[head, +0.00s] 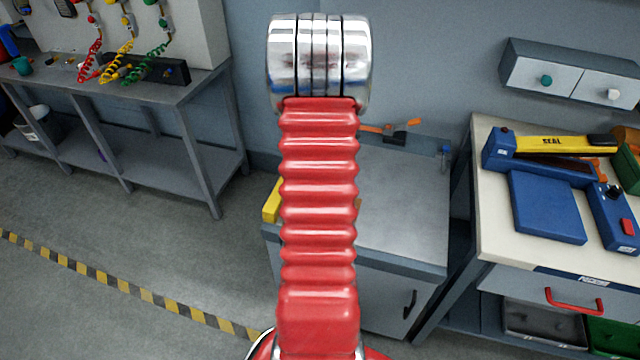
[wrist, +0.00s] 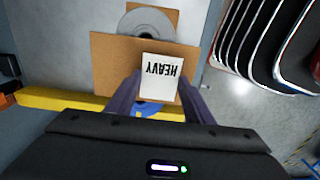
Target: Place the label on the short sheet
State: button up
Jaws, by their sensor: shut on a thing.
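In the wrist view my gripper (wrist: 160,86) has its two dark purple fingers on either side of a white label (wrist: 158,88). The label reads HEAVY, upside down in the picture, and the gripper is shut on it. Behind the label is a brown cardboard-like sheet (wrist: 108,62). A second brown piece (wrist: 168,15) shows farther up, partly behind a grey disc (wrist: 134,24). I cannot tell which piece is the short sheet, or whether the label touches the brown surface. In the head view my red arm hides the gripper and label.
A yellow bar (wrist: 60,100) lies below the sheet; its end shows in the head view (head: 272,200) on the grey cabinet (head: 400,215). A blue round thing (wrist: 146,109) shows under the fingers. At right, a bench (head: 490,150) carries a blue-and-yellow sealer (head: 548,205).

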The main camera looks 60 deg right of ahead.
jog(key=shift+f, duration=0.6)
jog(key=shift+f, duration=0.2)
jog(key=o, duration=1.1)
jog(key=shift+a, duration=0.1)
notch_tip(320, 180, up, 12)
jog(key=shift+r, duration=0.25)
jog(key=shift+w, duration=0.1)
